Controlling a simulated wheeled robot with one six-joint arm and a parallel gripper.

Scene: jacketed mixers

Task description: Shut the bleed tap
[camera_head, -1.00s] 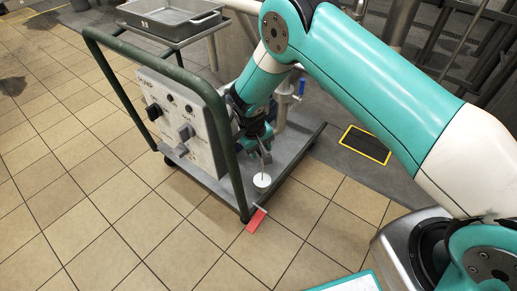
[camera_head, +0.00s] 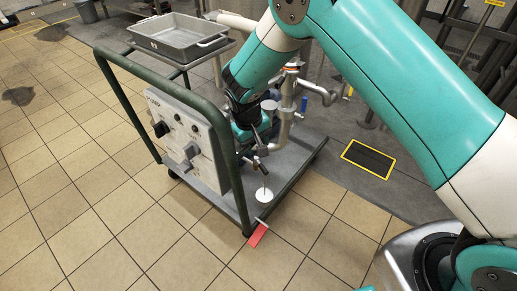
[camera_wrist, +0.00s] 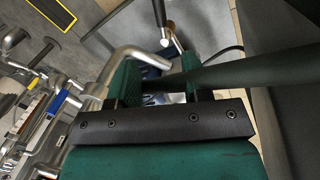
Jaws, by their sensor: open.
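A small metal tap (camera_head: 262,158) sits low on the pipework at the cart's open end, above a white round dish (camera_head: 263,195). A thin line runs from the tap toward the dish. I cannot tell if it is flow or a rod. My gripper (camera_head: 256,146) points down close to this tap. In the wrist view its green fingers (camera_wrist: 157,72) are apart, with nothing clearly held between them. A metal lever with a dark grip (camera_wrist: 161,20) shows just beyond the fingertips. A bent bright pipe (camera_wrist: 138,55) passes beside the left finger. Contact is unclear.
The dark green cart frame (camera_head: 228,160) and grey control panel (camera_head: 185,135) stand left of my gripper. A blue-handled valve (camera_head: 304,103) is on pipes to the right. A grey tray (camera_head: 165,47) is on top. A red piece (camera_head: 258,235) lies by the front corner. Tiled floor in front is clear.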

